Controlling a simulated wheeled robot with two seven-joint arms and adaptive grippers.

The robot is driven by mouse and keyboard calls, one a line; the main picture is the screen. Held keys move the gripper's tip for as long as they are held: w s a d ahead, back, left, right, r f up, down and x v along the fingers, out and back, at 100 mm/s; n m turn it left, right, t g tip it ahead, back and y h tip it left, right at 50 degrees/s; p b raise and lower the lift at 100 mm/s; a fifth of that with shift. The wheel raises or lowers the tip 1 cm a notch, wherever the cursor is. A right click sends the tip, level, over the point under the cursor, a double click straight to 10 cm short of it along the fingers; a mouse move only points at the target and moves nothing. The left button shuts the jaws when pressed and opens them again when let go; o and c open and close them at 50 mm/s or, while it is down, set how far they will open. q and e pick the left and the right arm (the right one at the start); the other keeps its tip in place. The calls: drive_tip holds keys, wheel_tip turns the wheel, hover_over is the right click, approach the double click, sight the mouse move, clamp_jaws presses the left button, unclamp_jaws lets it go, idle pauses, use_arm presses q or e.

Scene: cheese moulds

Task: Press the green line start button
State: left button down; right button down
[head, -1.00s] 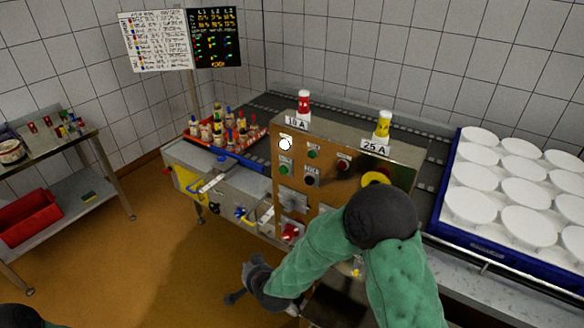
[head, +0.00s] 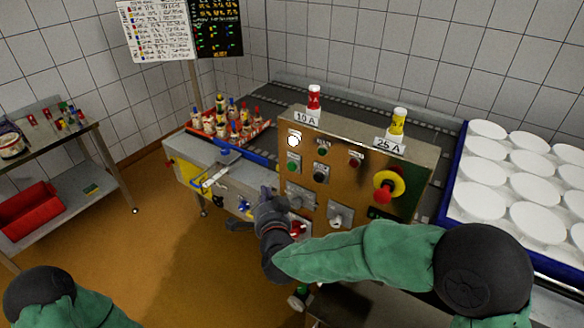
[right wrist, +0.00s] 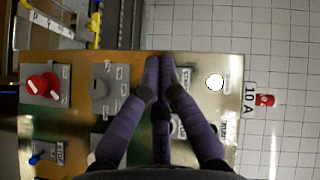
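The control panel (head: 365,170) faces me with two green buttons. The left green button (head: 292,166) sits under a lit white lamp (head: 294,141); the other green button (head: 322,150) is up and right of it. The labels are too small to read surely. My right gripper (head: 266,190) is left of the panel, a little lower than the left green button, apart from it in this view. In the right wrist view my right gripper (right wrist: 160,58) has its fingertips together and holds nothing visible; its fingers cover part of the panel. My left gripper is out of view.
A red-and-yellow emergency stop (head: 384,190), a black button (head: 319,172), a red button (head: 355,159) and rotary switches (head: 300,197) share the panel. A red rotary switch (right wrist: 42,86) is low on it. White moulds (head: 485,170) stand at right.

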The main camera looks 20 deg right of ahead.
sight(292, 167)
drive_tip(key=w+d+b, duration=0.2)
drive_tip(key=w+d, duration=0.3)
drive_tip(key=d, duration=0.2)
drive_tip(key=shift+w+b, duration=0.2)
drive_tip(key=shift+b, duration=0.1)
idle(0.3)
drive_tip(key=shift+w+d, duration=0.1)
idle(1.3)
drive_tip(key=shift+w+d+b, duration=0.15)
drive_tip(key=shift+d+b, duration=0.05)
drive_tip(key=shift+b, duration=0.15)
